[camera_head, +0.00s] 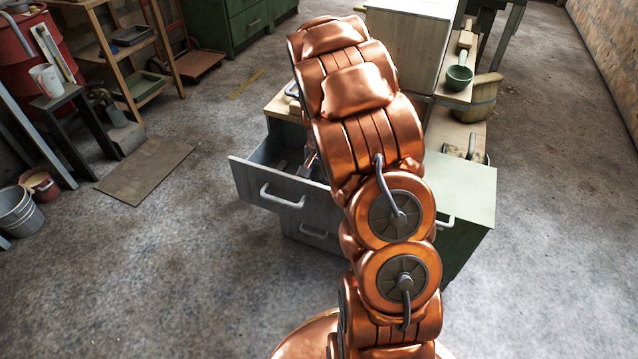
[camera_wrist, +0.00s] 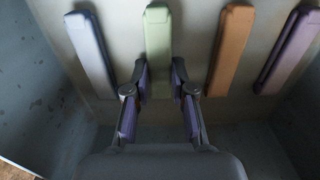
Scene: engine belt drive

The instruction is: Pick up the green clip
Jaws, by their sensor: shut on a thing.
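The green clip (camera_wrist: 158,42) is a long pale green bar in the wrist view, lying between the two fingers of my gripper (camera_wrist: 160,74). The fingers are closed on its near part, one on each side. The clip is inside an open drawer (camera_head: 267,196) of the workbench; in the head view my copper arm hides the clip and most of the gripper. I cannot tell whether the clip touches the drawer floor.
In the same drawer, a grey-blue clip (camera_wrist: 91,52) lies to the left, with an orange clip (camera_wrist: 230,48) and a purple clip (camera_wrist: 289,50) to the right. Drawer walls rise on both sides. A green bowl (camera_head: 459,78) stands on the bench's right side.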

